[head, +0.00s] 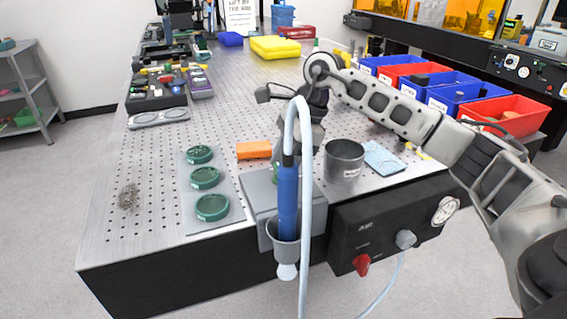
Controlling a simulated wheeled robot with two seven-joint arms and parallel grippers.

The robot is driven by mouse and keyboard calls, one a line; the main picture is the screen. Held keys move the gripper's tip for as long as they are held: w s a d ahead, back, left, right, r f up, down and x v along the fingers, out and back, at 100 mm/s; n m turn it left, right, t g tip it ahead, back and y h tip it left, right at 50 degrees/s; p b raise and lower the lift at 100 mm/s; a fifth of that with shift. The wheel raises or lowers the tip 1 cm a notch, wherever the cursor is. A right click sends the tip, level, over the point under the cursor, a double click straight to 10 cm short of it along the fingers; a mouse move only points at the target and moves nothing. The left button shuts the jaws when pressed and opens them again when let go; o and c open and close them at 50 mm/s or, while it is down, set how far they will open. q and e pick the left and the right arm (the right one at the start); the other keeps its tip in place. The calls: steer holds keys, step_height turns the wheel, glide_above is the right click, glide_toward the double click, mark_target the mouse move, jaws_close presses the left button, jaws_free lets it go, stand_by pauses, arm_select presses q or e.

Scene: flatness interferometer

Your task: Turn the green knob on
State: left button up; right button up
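A small green part (276,172), which looks like the green knob, shows on top of a grey box (259,188) at the table's front edge. It is mostly hidden behind a blue-handled tool (288,200) and its pale hose. My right arm reaches in from the right, and my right gripper (302,146) points down just above and behind the grey box, close to the green part. The hose and blue handle cover its fingers, so I cannot tell whether they are open or touching the knob. My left gripper is not in view.
Three green discs (206,177) lie on a grey plate to the left. An orange block (254,150) and a metal cup (344,161) flank the gripper. A black panel (395,225) carries a red knob (362,264). Blue and red bins (506,112) stand at right.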

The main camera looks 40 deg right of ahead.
steer(key=shift+n, duration=0.7)
steer(key=o, duration=1)
steer(key=v, duration=1.6)
steer(key=shift+w, duration=0.35)
